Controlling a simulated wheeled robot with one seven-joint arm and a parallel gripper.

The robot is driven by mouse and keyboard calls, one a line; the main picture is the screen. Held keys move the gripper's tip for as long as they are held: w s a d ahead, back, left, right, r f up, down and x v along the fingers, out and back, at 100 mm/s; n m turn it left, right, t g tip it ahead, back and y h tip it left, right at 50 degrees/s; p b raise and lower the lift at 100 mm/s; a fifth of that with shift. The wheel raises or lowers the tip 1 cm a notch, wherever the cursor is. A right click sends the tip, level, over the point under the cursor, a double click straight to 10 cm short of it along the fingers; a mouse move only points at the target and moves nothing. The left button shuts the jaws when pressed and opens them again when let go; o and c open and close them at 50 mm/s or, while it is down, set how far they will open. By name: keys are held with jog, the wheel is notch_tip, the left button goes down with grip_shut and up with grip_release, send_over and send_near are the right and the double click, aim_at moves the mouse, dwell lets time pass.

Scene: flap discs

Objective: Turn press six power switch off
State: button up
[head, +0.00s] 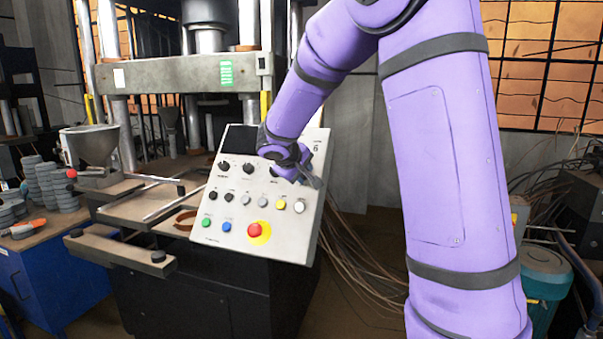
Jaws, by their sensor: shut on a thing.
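The press control panel (279,233) is a tilted light box marked with a 6, facing me in the middle of the head view. It carries black knobs, small buttons and a red emergency button (254,230) on a yellow ring. My gripper (306,180) is at the panel's upper right, at the end of my purple arm. Its fingers are shut on a switch knob there, which the gripper itself mostly hides. I cannot see which way the knob points. Two black knobs (248,167) to its left stay uncovered.
The press frame (180,75) stands behind the panel. A blue cabinet (70,285) holds stacked grey discs (58,184). Loose cables (365,255) hang right of the panel. A teal bin (545,272) stands far right.

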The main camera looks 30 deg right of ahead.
dwell(0.3)
jog(key=o, duration=0.9)
jog(key=v, duration=1.1)
jog(key=s+a+y, duration=0.2)
jog(key=s+y, duration=0.1)
jog(key=s, duration=0.7)
jog(key=s+a+f+m+y, duration=0.1)
jog(key=s+a+y, duration=0.2)
jog(key=s, duration=0.7)
jog(key=s+a+f+y, duration=0.1)
jog(key=s+a+y, duration=0.1)
jog(key=s, duration=0.8)
jog(key=shift+s+a+m+y, duration=0.15)
jog(key=shift+a+m+y, duration=0.25)
jog(key=shift+a, duration=0.3)
